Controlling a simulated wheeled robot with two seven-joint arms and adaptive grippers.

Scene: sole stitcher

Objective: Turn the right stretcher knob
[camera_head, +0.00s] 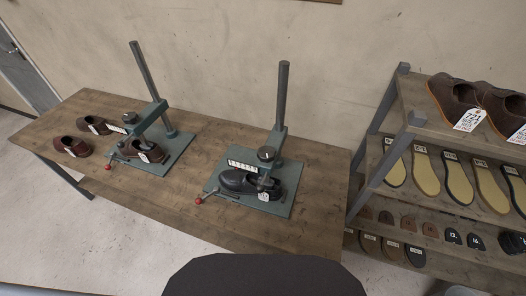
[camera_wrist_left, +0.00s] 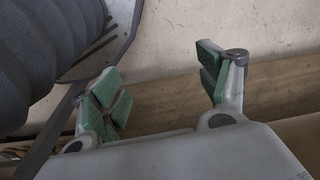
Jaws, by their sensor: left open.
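The right stretcher (camera_head: 282,196) stands on the wooden table, with a teal base, a tall grey post and a red-tipped lever at its front left. No part of the knob or the stretchers shows in that view. Neither gripper shows clearly in the head view.
A second stretcher (camera_head: 176,152) with a brown shoe (camera_head: 142,151) stands to the left. Two loose shoes lie near the left end of the table (camera_head: 170,207). A rack (camera_head: 382,152) of shoes and soles stands close to the right. The table's front right is clear.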

